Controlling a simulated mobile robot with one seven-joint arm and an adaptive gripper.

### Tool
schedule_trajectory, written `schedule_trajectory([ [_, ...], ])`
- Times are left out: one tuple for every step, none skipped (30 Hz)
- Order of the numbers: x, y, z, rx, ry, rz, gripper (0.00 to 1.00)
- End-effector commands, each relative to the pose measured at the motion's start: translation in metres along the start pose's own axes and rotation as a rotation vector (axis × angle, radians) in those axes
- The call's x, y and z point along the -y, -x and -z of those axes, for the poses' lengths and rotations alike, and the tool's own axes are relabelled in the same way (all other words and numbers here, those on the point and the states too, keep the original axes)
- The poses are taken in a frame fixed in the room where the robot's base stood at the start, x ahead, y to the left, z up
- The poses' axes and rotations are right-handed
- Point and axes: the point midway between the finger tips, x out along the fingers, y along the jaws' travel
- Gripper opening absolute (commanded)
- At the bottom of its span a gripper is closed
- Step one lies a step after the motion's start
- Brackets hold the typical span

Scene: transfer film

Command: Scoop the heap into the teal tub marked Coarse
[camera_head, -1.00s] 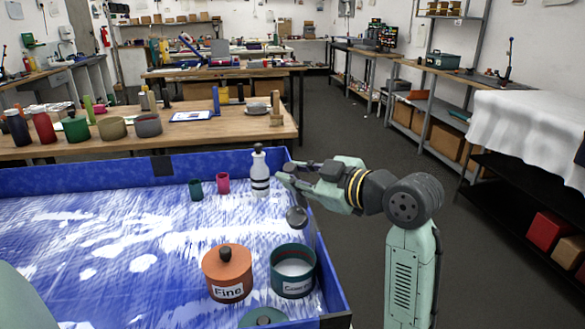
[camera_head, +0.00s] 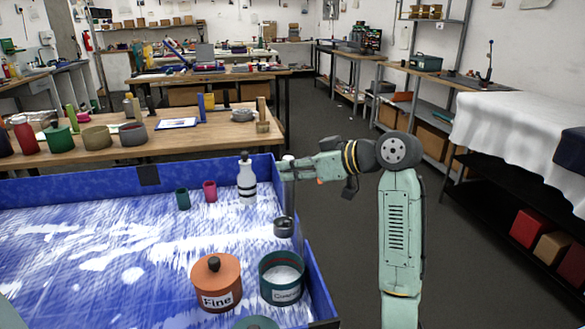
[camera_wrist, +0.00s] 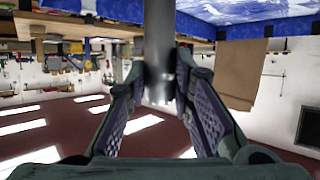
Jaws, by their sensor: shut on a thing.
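The teal tub marked Coarse (camera_head: 282,293) stands open near the right wall of the blue tray, with white material showing inside. My gripper (camera_head: 288,168) is shut on the upright grey handle of a ladle (camera_head: 289,200). The handle also shows between my fingers in the wrist view (camera_wrist: 159,45). The ladle's dark bowl (camera_head: 284,229) hangs over the tray's right side, behind the tub and apart from it in the picture. I cannot tell what the bowl holds. White material (camera_head: 130,230) lies in streaks and patches on the blue tray floor; no distinct heap stands out.
An orange lidded tub marked Fine (camera_head: 216,288) stands left of the teal tub. A teal lid (camera_head: 257,323) lies in front. A white bottle (camera_head: 246,182), a pink cup (camera_head: 210,191) and a green cup (camera_head: 183,199) stand behind. The tray's right wall (camera_head: 318,285) is close.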

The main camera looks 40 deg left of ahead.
Motion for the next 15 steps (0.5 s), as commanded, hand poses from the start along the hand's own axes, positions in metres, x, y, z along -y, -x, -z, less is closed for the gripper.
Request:
schedule_trajectory([
  [0.000, 0.000, 0.000, -0.001, 0.001, -0.001, 0.00],
  [0.000, 0.000, 0.000, -0.001, 0.001, -0.001, 0.00],
  [0.000, 0.000, 0.001, -0.001, 0.001, -0.001, 0.00],
  [0.000, 0.001, 0.001, -0.001, 0.002, -0.001, 0.00],
  [0.000, 0.001, 0.003, -0.001, 0.002, -0.001, 0.00],
  [0.000, 0.002, 0.005, -0.002, 0.003, -0.002, 0.00],
  [0.000, 0.003, 0.007, -0.002, 0.003, -0.002, 0.00],
  [0.000, 0.004, 0.010, -0.002, 0.003, -0.002, 0.00],
  [0.000, 0.006, 0.014, -0.002, 0.003, -0.002, 0.00],
  [0.000, 0.007, 0.017, -0.002, 0.003, -0.002, 0.00],
  [0.000, 0.008, 0.020, -0.002, 0.004, -0.002, 0.00],
  [0.000, 0.010, 0.023, -0.002, 0.004, -0.002, 0.00],
  [0.000, 0.011, 0.026, -0.003, 0.004, -0.002, 0.00],
  [0.000, 0.012, 0.029, -0.002, 0.004, -0.003, 0.00],
  [0.000, 0.014, 0.033, -0.002, 0.004, -0.003, 0.00],
])
